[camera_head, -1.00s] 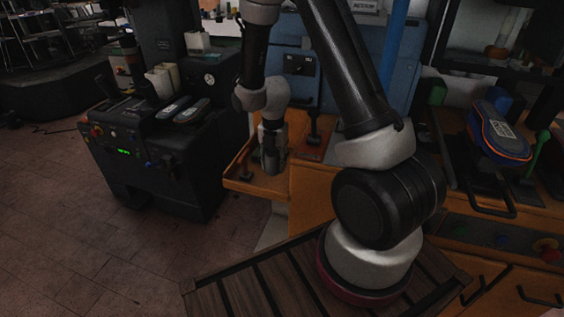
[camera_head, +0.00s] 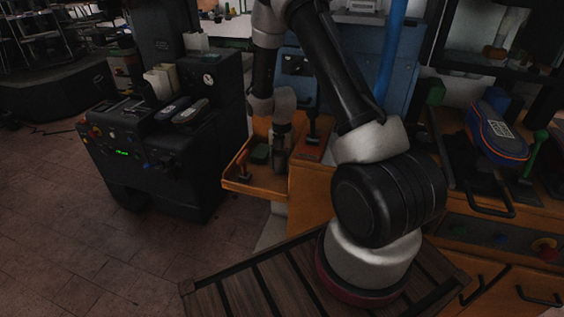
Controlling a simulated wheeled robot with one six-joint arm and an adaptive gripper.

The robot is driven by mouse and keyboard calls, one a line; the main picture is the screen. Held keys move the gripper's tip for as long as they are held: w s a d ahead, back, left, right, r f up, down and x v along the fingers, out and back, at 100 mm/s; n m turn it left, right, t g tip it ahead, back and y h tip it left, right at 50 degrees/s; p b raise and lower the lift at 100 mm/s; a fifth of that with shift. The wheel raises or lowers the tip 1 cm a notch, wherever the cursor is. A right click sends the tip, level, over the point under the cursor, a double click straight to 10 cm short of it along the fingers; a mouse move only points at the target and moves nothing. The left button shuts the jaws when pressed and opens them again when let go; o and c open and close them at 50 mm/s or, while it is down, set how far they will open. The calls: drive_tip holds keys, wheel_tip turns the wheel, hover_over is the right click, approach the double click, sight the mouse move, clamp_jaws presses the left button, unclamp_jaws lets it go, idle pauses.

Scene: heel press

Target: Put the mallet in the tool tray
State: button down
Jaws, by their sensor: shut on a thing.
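The tool tray (camera_head: 236,184) is an orange-brown open tray on the left end of the bench. My gripper (camera_head: 279,164) points down over the tray's right part, near its right edge. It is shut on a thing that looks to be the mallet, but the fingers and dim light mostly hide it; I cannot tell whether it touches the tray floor. A dark green block (camera_head: 260,154) lies in the tray left of my gripper. A small red-handled tool (camera_head: 243,164) is at the tray's left side.
A dark upright lever (camera_head: 312,125) stands on the bench right of my gripper. A black machine (camera_head: 165,150) stands left of the tray, with a gap of floor between. A blue cabinet (camera_head: 300,62) is behind. A blue-grey shoe (camera_head: 497,132) is at the right.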

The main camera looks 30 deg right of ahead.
drive_tip(key=shift+w+d+f, duration=0.15)
drive_tip(key=shift+w+f, duration=0.05)
drive_tip(key=shift+f, duration=0.1)
drive_tip(key=c, duration=0.9)
unclamp_jaws()
drive_tip(key=shift+f, duration=0.1)
drive_tip(key=shift+o, duration=0.2)
wheel_tip(320, 180, up, 12)
drive_tip(key=shift+r, duration=0.15)
